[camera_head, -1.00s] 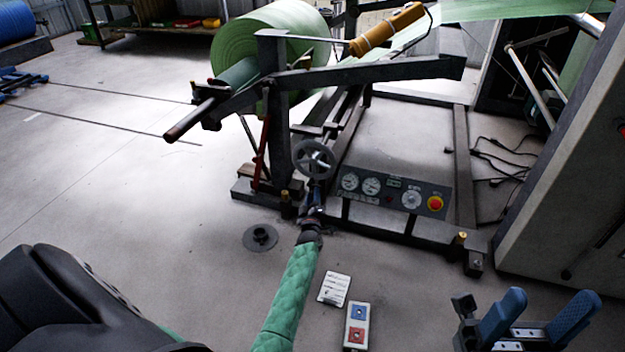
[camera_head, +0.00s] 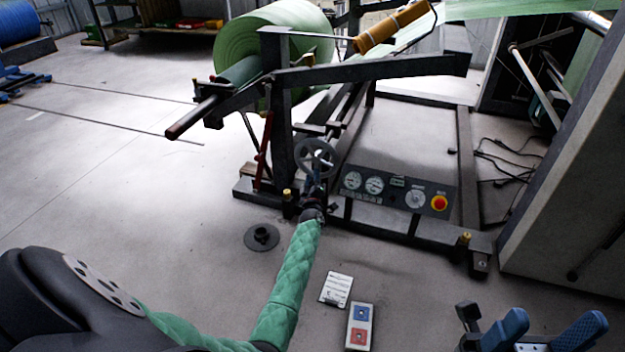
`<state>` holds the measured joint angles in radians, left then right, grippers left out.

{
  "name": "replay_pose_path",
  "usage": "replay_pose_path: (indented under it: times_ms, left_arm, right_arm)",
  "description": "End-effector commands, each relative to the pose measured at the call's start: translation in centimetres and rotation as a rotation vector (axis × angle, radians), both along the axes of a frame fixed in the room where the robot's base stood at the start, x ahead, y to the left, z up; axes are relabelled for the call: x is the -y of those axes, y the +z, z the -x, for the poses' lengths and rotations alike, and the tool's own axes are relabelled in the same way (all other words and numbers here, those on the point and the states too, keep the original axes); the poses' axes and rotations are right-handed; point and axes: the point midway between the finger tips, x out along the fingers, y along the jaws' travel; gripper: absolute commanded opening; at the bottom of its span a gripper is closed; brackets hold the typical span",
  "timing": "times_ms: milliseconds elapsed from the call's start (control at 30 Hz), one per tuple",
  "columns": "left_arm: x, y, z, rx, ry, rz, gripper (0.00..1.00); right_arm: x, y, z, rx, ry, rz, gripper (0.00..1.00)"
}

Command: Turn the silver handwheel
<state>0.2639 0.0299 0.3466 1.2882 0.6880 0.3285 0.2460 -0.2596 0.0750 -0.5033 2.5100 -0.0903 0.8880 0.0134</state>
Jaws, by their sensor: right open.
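The silver handwheel (camera_head: 315,157) is a small spoked wheel on the dark unwind frame, beside the upright post and below the green roll. My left arm reaches up to it in a green quilted sleeve. My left gripper (camera_head: 314,188) is just below the wheel's lower rim, small and partly hidden by its own wrist. I cannot tell whether its fingers touch the rim or are closed. My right gripper (camera_head: 556,320) is at the lower right, its two blue fingers apart and empty, far from the wheel.
A gauge panel (camera_head: 385,190) with a red button stands right of the wheel. A green roll (camera_head: 270,45) hangs above. A round floor disc (camera_head: 262,238), a white card (camera_head: 336,290) and a two-button box (camera_head: 359,326) lie in front. Open floor is at left.

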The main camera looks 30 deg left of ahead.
Motion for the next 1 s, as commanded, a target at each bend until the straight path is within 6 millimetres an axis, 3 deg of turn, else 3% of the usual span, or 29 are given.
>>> replay_pose_path:
  times_ms: [200, 400, 1000]
  left_arm:
    - [0.0, 0.0, -0.01, -0.001, -0.001, 0.0, 0.4]
    - [0.04, 0.03, -0.03, -0.001, -0.001, 0.0, 0.0]
    - [-0.12, 0.2, -0.04, -0.017, -0.005, -0.07, 0.0]
  right_arm:
    - [0.0, -0.02, -0.01, -0.002, 0.0, 0.0, 0.57]
    - [0.0, -0.02, -0.01, -0.002, 0.0, 0.0, 0.57]
    - [0.0, 0.17, -0.04, 0.001, 0.001, 0.0, 0.57]
